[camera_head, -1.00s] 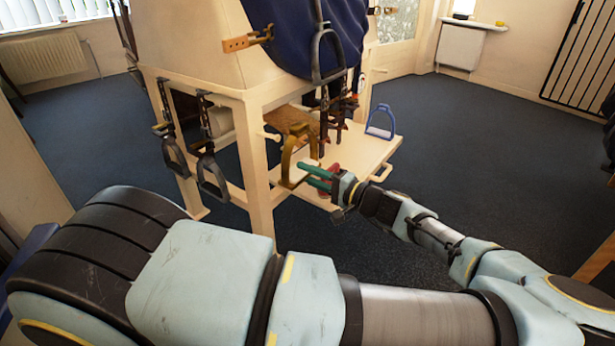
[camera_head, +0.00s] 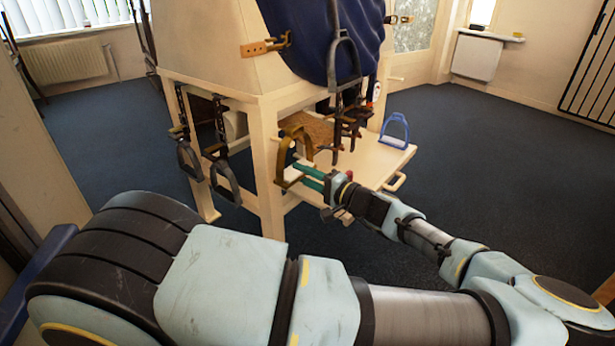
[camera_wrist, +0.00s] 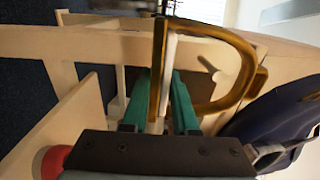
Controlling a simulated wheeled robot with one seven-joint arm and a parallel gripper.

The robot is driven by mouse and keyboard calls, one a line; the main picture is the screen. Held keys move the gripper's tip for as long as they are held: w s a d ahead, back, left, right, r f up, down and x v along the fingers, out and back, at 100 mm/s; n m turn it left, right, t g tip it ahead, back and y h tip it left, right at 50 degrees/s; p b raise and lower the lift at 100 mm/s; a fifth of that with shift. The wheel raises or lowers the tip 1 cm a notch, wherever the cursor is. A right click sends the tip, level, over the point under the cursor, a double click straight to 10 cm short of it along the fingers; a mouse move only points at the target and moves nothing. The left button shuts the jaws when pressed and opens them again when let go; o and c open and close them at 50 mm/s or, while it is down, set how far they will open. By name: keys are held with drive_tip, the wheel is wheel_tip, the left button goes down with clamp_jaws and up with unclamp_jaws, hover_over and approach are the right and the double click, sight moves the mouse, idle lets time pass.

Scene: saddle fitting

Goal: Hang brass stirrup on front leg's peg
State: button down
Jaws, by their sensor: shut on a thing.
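My gripper (camera_head: 300,174) is shut on the brass stirrup (camera_head: 282,160) beside the stand's front leg (camera_head: 267,185). In the wrist view, the teal fingers (camera_wrist: 161,92) pinch the stirrup's straight tread with its pale pad, and its brass arch (camera_wrist: 240,52) curves off to the right. A short wooden peg (camera_wrist: 208,68) shows through the stirrup's opening in that view. I cannot tell whether the stirrup is around the peg or only in front of it. In the head view the stirrup overlaps the leg's right side and the peg is hard to make out.
A blue stirrup (camera_head: 395,128) stands on the pale shelf (camera_head: 375,165) at the right. Dark stirrups (camera_head: 224,182) hang on straps at the stand's left. Another dark stirrup (camera_head: 345,60) hangs before the blue saddle (camera_head: 305,25), above several dark buckled straps. The floor at right is clear.

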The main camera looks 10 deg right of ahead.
sight(293, 170)
drive_tip(key=shift+x, duration=1.5)
drive_tip(key=shift+w+a+f+b, duration=0.35)
drive_tip(key=shift+w+f+b, duration=0.1)
drive_tip(key=shift+f, duration=0.35)
drive_tip(key=shift+f, duration=0.1)
drive_tip(key=c, duration=0.6)
unclamp_jaws()
